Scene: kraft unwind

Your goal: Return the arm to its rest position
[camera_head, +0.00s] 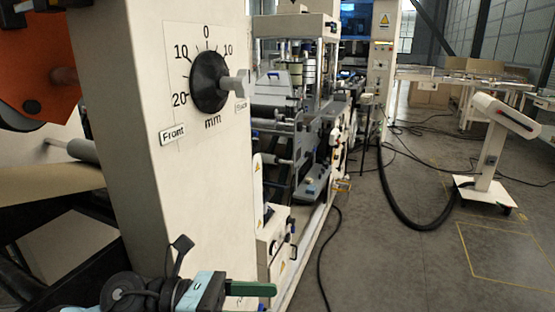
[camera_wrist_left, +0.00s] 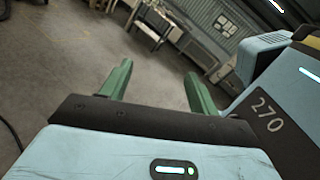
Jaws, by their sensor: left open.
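My left gripper (camera_head: 262,289) is at the bottom of the head view, low in front of the cream machine column. There only one green finger shows clearly, pointing right, and the other is hidden. The left wrist view shows both green fingers of the left gripper (camera_wrist_left: 157,72) spread apart. Nothing is between them, so it is open and empty. The dark wrist and light-blue gripper body of my left arm (camera_head: 190,290) show at the bottom edge. My right arm and gripper are in neither view.
A white pedestal (camera_head: 490,160) stands at right. A black hose (camera_head: 400,215) lies on the floor. Open floor (camera_head: 400,270) is at right.

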